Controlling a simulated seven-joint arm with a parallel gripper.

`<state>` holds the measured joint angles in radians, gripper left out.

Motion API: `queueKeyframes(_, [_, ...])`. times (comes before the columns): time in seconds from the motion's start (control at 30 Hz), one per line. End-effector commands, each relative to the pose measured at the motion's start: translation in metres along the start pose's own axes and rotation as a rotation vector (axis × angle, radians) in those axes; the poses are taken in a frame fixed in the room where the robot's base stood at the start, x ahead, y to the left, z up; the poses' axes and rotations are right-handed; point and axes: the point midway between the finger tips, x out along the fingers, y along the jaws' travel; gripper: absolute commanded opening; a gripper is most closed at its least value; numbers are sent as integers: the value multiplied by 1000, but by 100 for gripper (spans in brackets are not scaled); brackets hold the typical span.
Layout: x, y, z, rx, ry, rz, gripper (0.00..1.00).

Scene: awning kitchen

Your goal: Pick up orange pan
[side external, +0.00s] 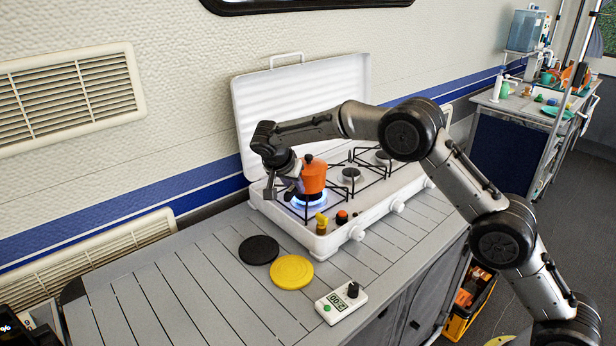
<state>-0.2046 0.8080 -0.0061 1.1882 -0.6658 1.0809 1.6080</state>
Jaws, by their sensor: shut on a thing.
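The orange pan (313,179) is a small pot with a lid and a dark knob on top. It is at the left burner of the white stove (384,207), with a blue flame glowing just under it. My gripper (294,184) is at the pan's left side, shut on it. The fingertips are small and partly hidden against the pan, so the exact grip point is unclear. I cannot tell whether the pan rests on the burner grate or is slightly above it.
A black disc (259,250) and a yellow disc (292,271) lie on the slatted counter (190,290). A white timer (341,302) sits near the front edge. The stove's raised lid (300,100) stands behind the burners. The counter's left part is clear.

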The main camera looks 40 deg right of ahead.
Motion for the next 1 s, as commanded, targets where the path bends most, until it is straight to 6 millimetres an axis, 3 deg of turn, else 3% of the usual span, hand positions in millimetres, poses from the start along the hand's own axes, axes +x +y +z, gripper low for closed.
queueKeyframes(0.47, [-3,-1,-2,2,3,-4,0])
queueKeyframes(1.0, [-22,-1,-15,2,2,-4,0])
